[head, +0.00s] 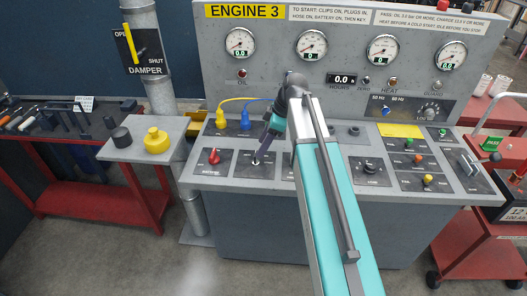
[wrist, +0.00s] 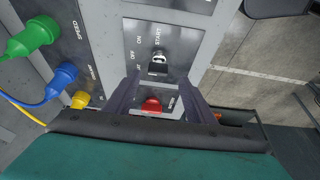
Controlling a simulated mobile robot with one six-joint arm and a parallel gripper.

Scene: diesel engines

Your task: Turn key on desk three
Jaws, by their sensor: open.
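The desk marked ENGINE 3 (head: 245,11) stands ahead of me in the head view. Its key switch (head: 255,161) sits on a dark plate on the sloped top, left of the middle. In the wrist view the key (wrist: 158,62) is a small metal piece on the plate, with ON and START lettered by it. My gripper (head: 260,154) points down at the key switch from above. In the wrist view my gripper (wrist: 160,78) is open, with its two dark fingers on either side of the key's line. I cannot tell whether they reach around it.
A red knob (head: 213,156) sits left of the key switch. Yellow (head: 221,121) and blue (head: 245,122) plugs with cables stand behind it. My arm hides part of the desk's middle.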

